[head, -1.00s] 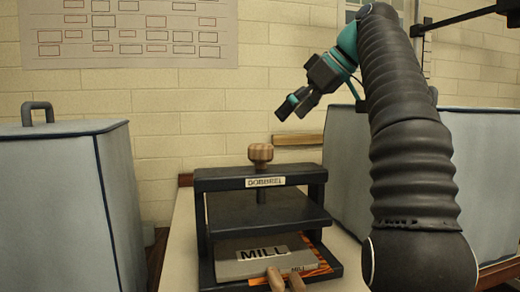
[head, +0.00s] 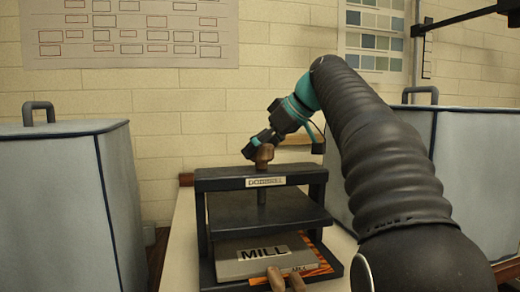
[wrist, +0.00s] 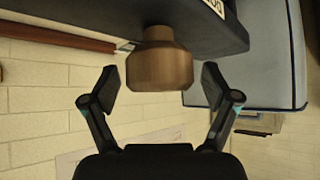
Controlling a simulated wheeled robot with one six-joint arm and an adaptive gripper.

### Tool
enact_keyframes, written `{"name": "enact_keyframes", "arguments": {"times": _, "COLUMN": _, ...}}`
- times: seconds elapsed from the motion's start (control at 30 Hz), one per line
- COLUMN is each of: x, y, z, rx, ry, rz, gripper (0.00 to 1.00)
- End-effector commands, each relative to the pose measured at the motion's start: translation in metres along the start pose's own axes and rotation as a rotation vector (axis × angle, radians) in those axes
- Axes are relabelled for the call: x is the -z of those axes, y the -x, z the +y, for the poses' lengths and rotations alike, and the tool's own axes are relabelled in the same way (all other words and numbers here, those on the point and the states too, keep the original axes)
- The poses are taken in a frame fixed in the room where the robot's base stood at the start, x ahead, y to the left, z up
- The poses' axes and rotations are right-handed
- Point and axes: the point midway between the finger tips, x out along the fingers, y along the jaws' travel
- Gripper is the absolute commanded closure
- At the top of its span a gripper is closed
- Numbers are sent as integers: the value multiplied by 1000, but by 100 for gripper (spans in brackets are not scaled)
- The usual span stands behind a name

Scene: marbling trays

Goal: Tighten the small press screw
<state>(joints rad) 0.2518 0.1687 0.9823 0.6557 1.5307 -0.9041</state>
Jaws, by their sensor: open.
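The small press (head: 203,215) is a dark frame with a label on its top beam, standing on a pale table. Its screw has a round wooden knob (head: 264,155) above the top beam. The dark pressing plate (head: 265,213) hangs in the frame, clear of the grey block (head: 240,265) marked MILL on the base. My gripper (head: 257,147) is at the knob in the head view. In the wrist view the knob (wrist: 160,62) is between the two open fingers of my gripper (wrist: 155,88), with a gap on each side. The screw below the knob is partly hidden by the beam.
Large grey-blue covered boxes stand at the left (head: 60,200) and at the right (head: 470,165), behind my arm. A wooden strip (head: 300,140) runs along the brick wall. Brownish handles (head: 285,280) show at the press's front.

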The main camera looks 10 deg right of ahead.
Motion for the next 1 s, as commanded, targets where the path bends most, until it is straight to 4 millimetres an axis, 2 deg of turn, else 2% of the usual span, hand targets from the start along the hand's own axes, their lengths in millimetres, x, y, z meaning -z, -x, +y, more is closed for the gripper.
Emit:
{"name": "enact_keyframes", "arguments": {"times": 0.27, "x": 0, "y": -2, "z": 0, "rx": 1, "ry": 0, "rz": 0, "gripper": 13}}
{"name": "enact_keyframes", "arguments": {"times": 0.3, "x": 0, "y": -2, "z": 0, "rx": 1, "ry": 0, "rz": 0, "gripper": 16}}
{"name": "enact_keyframes", "arguments": {"times": 0.53, "x": 0, "y": -2, "z": 0, "rx": 1, "ry": 0, "rz": 0, "gripper": 73}}
{"name": "enact_keyframes", "arguments": {"times": 1.0, "x": 0, "y": -2, "z": -1, "rx": -61, "ry": -61, "rz": 1, "gripper": 74}}
